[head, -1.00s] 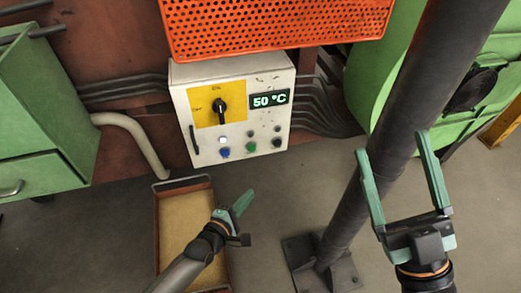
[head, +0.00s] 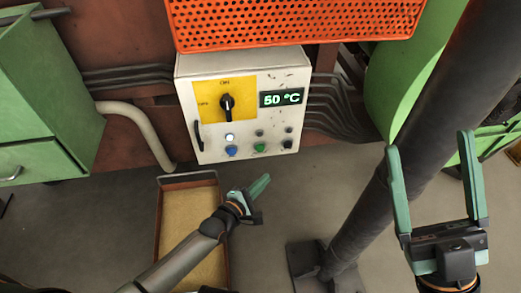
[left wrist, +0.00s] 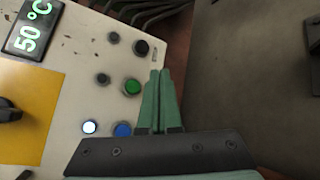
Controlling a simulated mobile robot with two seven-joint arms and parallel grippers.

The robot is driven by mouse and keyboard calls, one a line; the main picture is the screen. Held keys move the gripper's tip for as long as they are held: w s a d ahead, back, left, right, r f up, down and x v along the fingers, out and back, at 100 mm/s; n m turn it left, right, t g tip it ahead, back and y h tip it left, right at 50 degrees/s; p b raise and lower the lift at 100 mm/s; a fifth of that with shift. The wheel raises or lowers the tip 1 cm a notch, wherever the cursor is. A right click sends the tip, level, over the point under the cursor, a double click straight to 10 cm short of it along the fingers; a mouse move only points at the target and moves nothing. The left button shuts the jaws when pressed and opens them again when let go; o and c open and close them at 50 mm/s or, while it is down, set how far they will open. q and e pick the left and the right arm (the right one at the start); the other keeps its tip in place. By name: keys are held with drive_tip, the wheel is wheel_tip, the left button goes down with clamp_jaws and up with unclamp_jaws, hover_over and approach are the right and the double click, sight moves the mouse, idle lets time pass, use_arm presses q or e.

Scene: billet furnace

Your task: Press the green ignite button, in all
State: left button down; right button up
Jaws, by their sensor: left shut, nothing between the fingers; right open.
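The green ignite button (head: 260,148) sits on the lower front of the white control box, between a blue button (head: 231,151) and a black one (head: 287,145). The green button also shows in the left wrist view (left wrist: 132,87), just left of my fingertips. My left gripper (head: 263,184) is shut and empty, below the box in the head view. In the left wrist view its closed fingers (left wrist: 160,75) overlap the panel's edge; I cannot tell the gap to the button. My right gripper (head: 431,140) is open and empty at the right, beside the dark post.
The box (head: 188,100) has a rotary switch (head: 227,104) on a yellow plate and a display (head: 282,98) reading 50 °C. An orange perforated guard (head: 300,22) hangs above. A tray (head: 160,215) lies below. A dark post (head: 400,150) stands right.

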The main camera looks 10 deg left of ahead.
sight(260, 148)
use_arm(q)
drive_tip(key=w+a+b, duration=0.3)
drive_tip(key=w+b, duration=0.1)
drive_tip(key=w, duration=0.3)
use_arm(e)
drive_tip(key=shift+m, duration=0.4)
drive_tip(key=f, duration=0.5)
drive_tip(key=shift+w+a, duration=0.15)
drive_tip(key=shift+a, duration=0.05)
use_arm(q)
drive_tip(key=shift+w, duration=0.1)
use_arm(e)
drive_tip(key=shift+r, duration=0.15)
idle(0.7)
use_arm(q)
drive_tip(key=shift+w+a+b, duration=0.15)
drive_tip(key=shift+w+b, duration=0.15)
drive_tip(key=shift+w, duration=0.1)
use_arm(e)
drive_tip(key=shift+f, duration=0.25)
